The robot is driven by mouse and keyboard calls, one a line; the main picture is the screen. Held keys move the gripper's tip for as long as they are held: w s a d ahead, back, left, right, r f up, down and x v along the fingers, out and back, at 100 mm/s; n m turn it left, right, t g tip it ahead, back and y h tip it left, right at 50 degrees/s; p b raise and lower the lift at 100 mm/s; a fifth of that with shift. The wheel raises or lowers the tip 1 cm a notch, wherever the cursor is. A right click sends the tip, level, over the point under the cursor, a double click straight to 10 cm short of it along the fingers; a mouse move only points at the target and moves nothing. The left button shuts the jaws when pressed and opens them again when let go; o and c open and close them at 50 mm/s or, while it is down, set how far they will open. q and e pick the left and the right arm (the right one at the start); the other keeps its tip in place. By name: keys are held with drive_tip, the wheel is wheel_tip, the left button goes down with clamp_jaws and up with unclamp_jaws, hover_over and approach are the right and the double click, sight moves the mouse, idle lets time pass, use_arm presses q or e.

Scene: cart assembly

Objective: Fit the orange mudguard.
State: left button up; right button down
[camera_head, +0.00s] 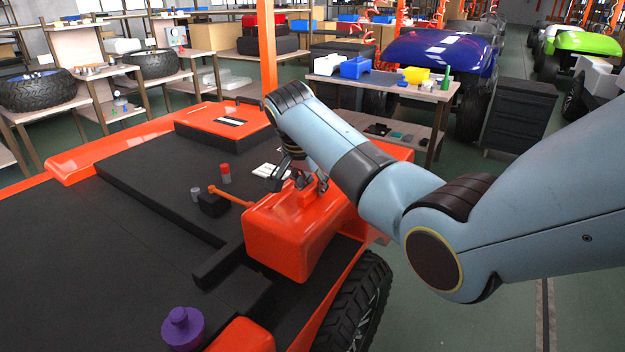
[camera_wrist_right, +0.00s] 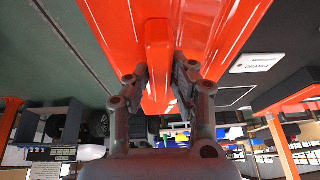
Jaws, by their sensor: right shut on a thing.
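The orange mudguard (camera_head: 290,240) is a glossy, rounded box-like shell with a raised grip ridge on top. It is at the right side of the cart, behind and above the black wheel (camera_head: 358,305). My right gripper (camera_head: 308,184) reaches down onto its top. In the right wrist view, my right gripper (camera_wrist_right: 160,78) has a finger on each side of the mudguard's ridge (camera_wrist_right: 158,45) and is shut on it. I cannot tell whether the mudguard rests on the cart or hangs just above it. My left gripper is not in view.
The cart's dark deck (camera_head: 90,250) carries a purple knob (camera_head: 183,328), a red-capped cylinder (camera_head: 225,173) and an orange-handled mallet-like tool (camera_head: 215,203). A white card reading "ORANGE" (camera_wrist_right: 257,63) lies beside the mudguard. A parts table (camera_head: 440,92) stands behind.

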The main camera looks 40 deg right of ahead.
sight(312, 200)
drive_tip(key=shift+f+b, duration=1)
drive_tip(key=shift+f, duration=1.15)
drive_tip(key=shift+r, duration=0.1)
drive_tip(key=shift+p, duration=0.45)
drive_tip(key=shift+p, duration=0.3)
